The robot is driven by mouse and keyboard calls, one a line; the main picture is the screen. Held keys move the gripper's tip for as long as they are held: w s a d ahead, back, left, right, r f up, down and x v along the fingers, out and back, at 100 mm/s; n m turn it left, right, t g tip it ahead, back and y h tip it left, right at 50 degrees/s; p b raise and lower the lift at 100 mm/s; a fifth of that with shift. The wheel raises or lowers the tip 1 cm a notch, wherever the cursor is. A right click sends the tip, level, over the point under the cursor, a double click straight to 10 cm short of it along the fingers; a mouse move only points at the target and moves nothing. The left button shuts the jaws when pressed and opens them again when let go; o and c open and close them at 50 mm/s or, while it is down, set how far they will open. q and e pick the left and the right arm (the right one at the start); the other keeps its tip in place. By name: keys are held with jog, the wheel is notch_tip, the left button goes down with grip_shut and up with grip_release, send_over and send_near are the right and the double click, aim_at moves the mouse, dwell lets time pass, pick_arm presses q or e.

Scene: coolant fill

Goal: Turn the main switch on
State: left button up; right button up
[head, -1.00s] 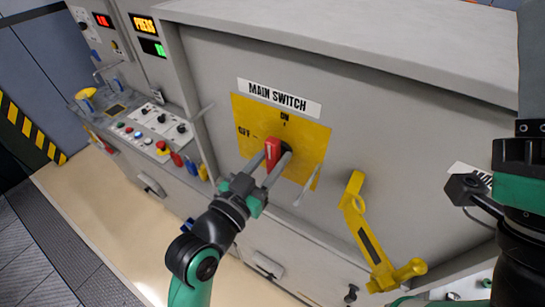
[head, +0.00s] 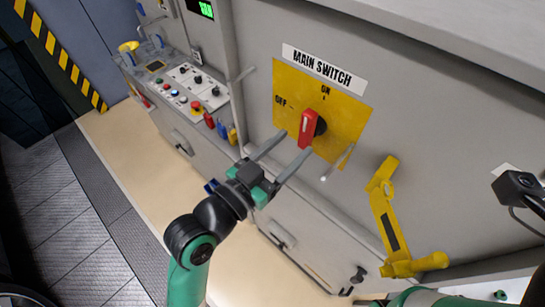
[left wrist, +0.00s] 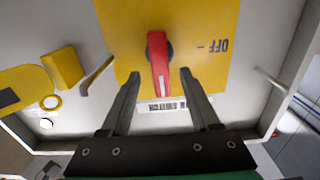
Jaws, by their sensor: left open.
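The main switch's red handle (head: 308,129) sits on a black shaft on a yellow plate (head: 350,115) marked ON at the top and OFF at the left. The handle stands upright, lined up roughly with ON, not turned towards OFF. My left gripper (head: 296,143) is open, its tips in front of and below the handle. In the left wrist view, which shows the plate upside down, the red handle (left wrist: 158,65) lies between the two open fingers (left wrist: 160,76) with gaps on both sides. My right gripper's fingers are out of view.
A yellow crank-shaped handle (head: 388,220) is on the panel to the right of the plate. A thin grey handle (head: 338,163) sticks out by the plate's lower right. A control desk with buttons (head: 190,85) stands at the left. Floor is free at lower left.

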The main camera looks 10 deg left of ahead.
pick_arm(q)
jog(key=p+v, duration=0.3)
jog(key=v, duration=0.3)
jog(key=shift+r, duration=0.1)
jog(key=s+a+r+n+t+y+p, duration=0.2)
jog(key=a+r+t+p, duration=0.2)
jog(key=r, duration=1.2)
jog(key=s+a+r+n+t+y+p, duration=0.2)
jog(key=a+r+t+y+p, duration=0.1)
jog(key=r, duration=1.3)
jog(key=s+a+r+n+t+y+p, duration=0.2)
jog(key=a+r+t+p, duration=0.3)
jog(key=r, duration=1.1)
jog(key=shift+a+r+y+p, duration=0.4)
jog(key=shift+a+y+p, duration=0.1)
jog(key=shift+a, duration=0.15)
